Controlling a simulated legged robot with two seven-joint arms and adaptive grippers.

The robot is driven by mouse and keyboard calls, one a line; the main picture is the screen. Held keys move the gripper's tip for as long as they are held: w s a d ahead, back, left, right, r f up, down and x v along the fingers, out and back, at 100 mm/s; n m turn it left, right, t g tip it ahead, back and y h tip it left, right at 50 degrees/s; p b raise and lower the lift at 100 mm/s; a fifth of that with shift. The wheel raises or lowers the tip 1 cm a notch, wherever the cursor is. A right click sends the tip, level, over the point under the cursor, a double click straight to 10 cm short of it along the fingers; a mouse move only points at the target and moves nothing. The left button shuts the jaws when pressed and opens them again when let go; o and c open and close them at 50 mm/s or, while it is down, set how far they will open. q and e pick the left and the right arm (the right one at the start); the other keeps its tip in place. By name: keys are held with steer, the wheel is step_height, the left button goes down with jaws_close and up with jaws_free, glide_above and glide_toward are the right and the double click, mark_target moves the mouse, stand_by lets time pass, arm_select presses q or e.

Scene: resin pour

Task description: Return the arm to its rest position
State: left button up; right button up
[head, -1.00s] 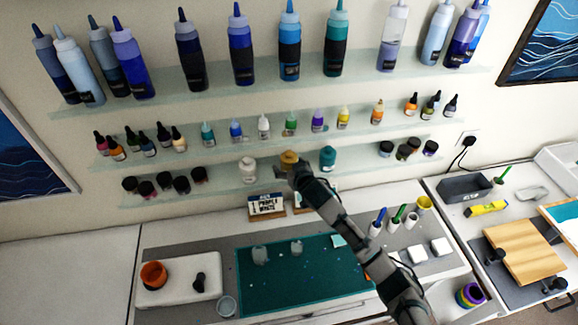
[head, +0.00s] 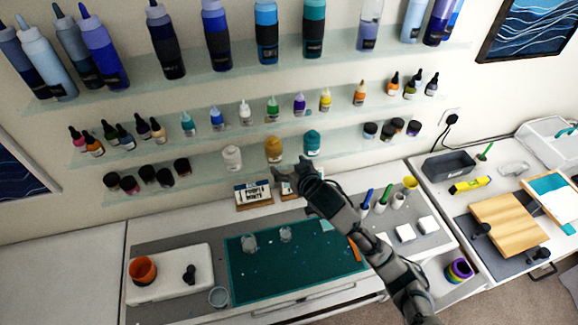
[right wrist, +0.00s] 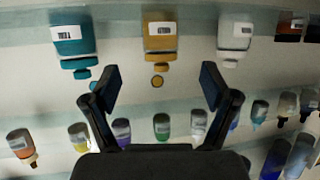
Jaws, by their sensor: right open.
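My right arm comes up from the lower right in the head view. Its gripper (head: 292,175) is in front of the wall, just below the lowest shelf, over the small cards. In the right wrist view the gripper (right wrist: 160,86) has its two fingers spread with nothing between them. A yellow jar (head: 273,149) stands on the lowest shelf between a white jar (head: 232,157) and a teal jar (head: 312,143). The wrist view shows the yellow jar (right wrist: 160,35) upside down, beyond the fingertips and apart from them. My left gripper is not in view.
Two more shelves above hold small dropper bottles and tall bottles (head: 217,35). The bench below bears a teal mat (head: 262,276) with small cups, a white board (head: 172,290) with an orange cup, and pens. A side table at right holds a wooden board (head: 507,222).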

stand_by(0.4)
steer(key=s+d+f+g+h, duration=0.1)
steer(key=s+d+f, duration=0.3)
steer(key=s+f, duration=0.4)
steer(key=s+d+f+m+g+h, duration=0.1)
steer(key=s+d+f+g, duration=0.2)
steer(key=s+f, duration=0.5)
steer(key=s+d+f+m+g+h, duration=0.1)
steer(key=s+d+f+g, duration=0.1)
steer(key=s+d+f, duration=0.3)
steer(key=shift+s+d+f+g+h, duration=0.1)
steer(key=shift+s+f+g+h, duration=0.05)
steer(key=shift+s+f, duration=0.85)
steer(key=shift+s+f+g+h, duration=0.15)
steer(key=shift+s+f, duration=0.6)
steer(key=shift+f, duration=0.35)
steer(key=s+d+f+g+h, duration=0.1)
steer(key=s+d+f, duration=0.1)
steer(key=s, duration=0.4)
steer(key=s+d+f+g, duration=0.2)
steer(key=s+d, duration=0.1)
steer(key=s, duration=0.2)
step_height(320, 180, down, 28)
steer(key=s+b, duration=0.2)
steer(key=s+d+f+g+b, duration=0.1)
steer(key=s+d+f+g, duration=0.1)
steer(key=s+f, duration=1.5)
steer(key=shift+d+f+b, duration=0.3)
steer(key=shift+d+b, duration=0.05)
steer(key=shift+d, duration=0.05)
